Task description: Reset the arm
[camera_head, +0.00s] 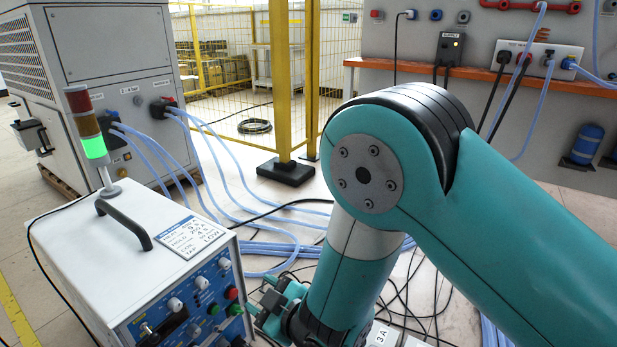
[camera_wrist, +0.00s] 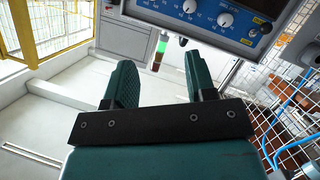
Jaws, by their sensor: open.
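My teal gripper (camera_wrist: 160,85) shows in the wrist view with its two fingers well apart and nothing between them. In the head view my gripper (camera_head: 272,307) is partly hidden behind my arm, low in the picture, beside the front of the white heater unit (camera_head: 75,255). The unit's blue control panel (camera_head: 190,305) carries knobs and coloured buttons. In the wrist view the panel (camera_wrist: 215,22) shows beyond the fingers at the top. A signal tower (camera_head: 90,130) stands on the unit with its green lamp lit; it also shows in the wrist view (camera_wrist: 160,50).
A large grey cabinet (camera_head: 110,60) stands at the back left with blue hoses (camera_head: 210,170) running across the floor. A yellow post (camera_head: 280,80) and fence stand behind. An orange shelf (camera_head: 480,73) runs along the grey wall at right. Cables cover the floor near my arm.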

